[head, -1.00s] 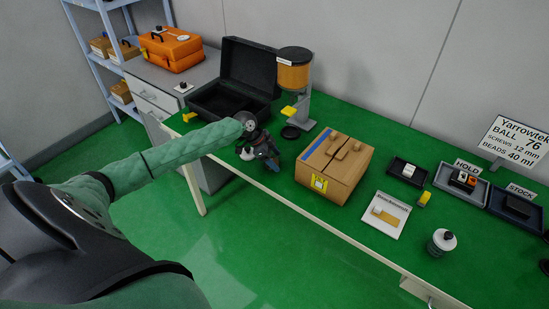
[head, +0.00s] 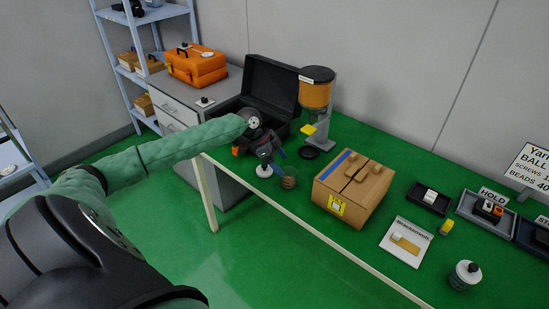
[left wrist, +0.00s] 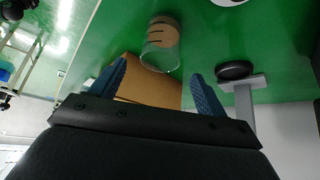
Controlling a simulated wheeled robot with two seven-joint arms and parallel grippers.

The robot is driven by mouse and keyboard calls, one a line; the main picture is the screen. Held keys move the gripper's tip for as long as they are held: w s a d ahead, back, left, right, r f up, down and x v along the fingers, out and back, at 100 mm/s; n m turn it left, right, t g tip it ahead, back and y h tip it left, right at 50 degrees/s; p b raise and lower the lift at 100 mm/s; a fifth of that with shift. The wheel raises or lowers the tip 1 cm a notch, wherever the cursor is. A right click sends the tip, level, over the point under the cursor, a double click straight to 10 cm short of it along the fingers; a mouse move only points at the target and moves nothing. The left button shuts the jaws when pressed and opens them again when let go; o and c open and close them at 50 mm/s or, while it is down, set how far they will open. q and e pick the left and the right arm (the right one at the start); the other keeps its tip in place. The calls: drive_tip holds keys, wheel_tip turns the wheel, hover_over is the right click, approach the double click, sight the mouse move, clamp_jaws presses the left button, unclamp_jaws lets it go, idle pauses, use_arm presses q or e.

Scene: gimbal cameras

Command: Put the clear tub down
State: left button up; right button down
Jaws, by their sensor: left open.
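The clear tub (head: 289,178), with brown contents in its lower part, stands on the green bench top near the front edge, left of the cardboard box. In the left wrist view the tub (left wrist: 161,47) is just beyond the blue fingertips, in line with the space between them. My left gripper (head: 274,160) is open and empty, its fingers spread beside the tub; it also shows in the left wrist view (left wrist: 158,73). The tub appears clear of both fingers. My right gripper is not in view.
The cardboard box (head: 350,192) is right of the tub. A dispenser (head: 317,95) and a black disc (head: 309,153) are behind it. A white round item (head: 263,171) is close on its left. An open black case (head: 270,88) is at the back left.

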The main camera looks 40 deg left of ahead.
use_arm(q)
drive_tip(key=shift+b+v, duration=0.35)
drive_tip(key=shift+v, duration=1.55)
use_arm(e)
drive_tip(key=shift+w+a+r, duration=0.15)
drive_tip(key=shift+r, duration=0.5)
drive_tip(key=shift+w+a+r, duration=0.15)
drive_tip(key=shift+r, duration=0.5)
